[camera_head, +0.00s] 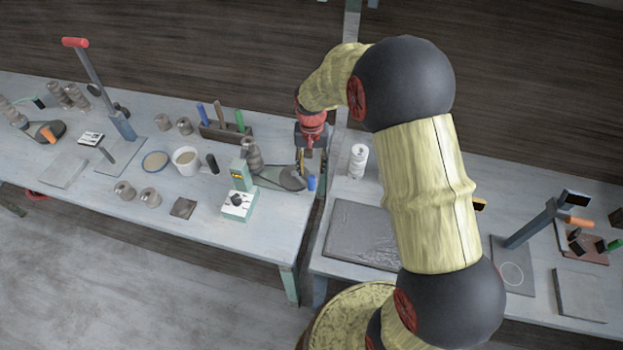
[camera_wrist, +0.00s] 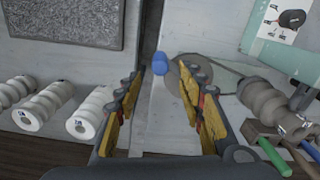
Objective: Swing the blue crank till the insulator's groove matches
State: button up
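My gripper (camera_head: 312,165) points down above the crank. In the wrist view my gripper (camera_wrist: 163,82) is open, with nothing between its fingers. The groove match cannot be made out.
A green post (camera_head: 241,176) and a white knob box (camera_head: 238,205) stand left of the crank. A tool rack (camera_head: 222,131) lies behind. White insulators (camera_wrist: 91,113) stand on the right table. A narrow gap divides the tables.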

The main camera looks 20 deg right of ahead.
aim_at(311, 177)
notch_tip(311, 177, down, 8)
jog(key=shift+r, duration=0.15)
dwell(0.3)
jog(key=c, duration=0.4)
grip_shut()
dwell(0.5)
